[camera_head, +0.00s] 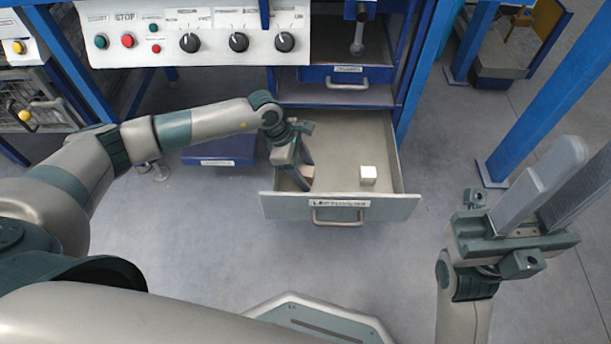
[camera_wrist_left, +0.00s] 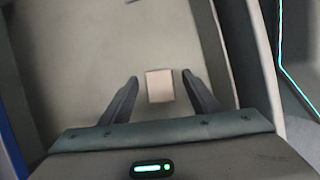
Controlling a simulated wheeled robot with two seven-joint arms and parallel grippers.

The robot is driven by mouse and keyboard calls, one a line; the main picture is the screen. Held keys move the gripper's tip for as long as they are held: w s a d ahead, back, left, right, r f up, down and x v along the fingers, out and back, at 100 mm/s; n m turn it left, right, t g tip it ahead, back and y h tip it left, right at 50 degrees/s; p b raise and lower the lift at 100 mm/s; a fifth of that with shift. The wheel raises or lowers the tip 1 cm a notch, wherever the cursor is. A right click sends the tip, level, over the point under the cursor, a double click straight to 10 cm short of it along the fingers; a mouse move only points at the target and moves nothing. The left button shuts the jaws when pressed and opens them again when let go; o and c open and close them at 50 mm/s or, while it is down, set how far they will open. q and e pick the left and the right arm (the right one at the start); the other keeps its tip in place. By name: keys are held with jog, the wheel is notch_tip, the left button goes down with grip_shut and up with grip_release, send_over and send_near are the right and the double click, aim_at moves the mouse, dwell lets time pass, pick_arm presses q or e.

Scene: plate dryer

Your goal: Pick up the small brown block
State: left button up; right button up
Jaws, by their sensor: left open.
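The small brown block (camera_head: 308,171) lies in the open drawer (camera_head: 340,208), near its left side, partly hidden by my left gripper (camera_head: 303,182) in the head view. In the left wrist view, the block (camera_wrist_left: 160,86) shows pale pinkish-brown between the two fingers of my left gripper (camera_wrist_left: 160,80), with gaps on both sides. That gripper is open and reaches down into the drawer. My right gripper (camera_head: 562,185) is raised at the right, away from the drawer, with its fingers apart and empty.
A white block (camera_head: 368,175) sits in the right part of the same drawer. A control panel (camera_head: 195,32) with knobs and buttons stands behind, at upper left. A blue upright (camera_head: 545,110) rises right of the drawer. The drawer walls close in around my left gripper.

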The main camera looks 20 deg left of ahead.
dwell(0.4)
pick_arm(q)
jog(key=shift+c, duration=0.9)
jog(key=c, duration=1.1)
jog(key=shift+o, duration=0.2)
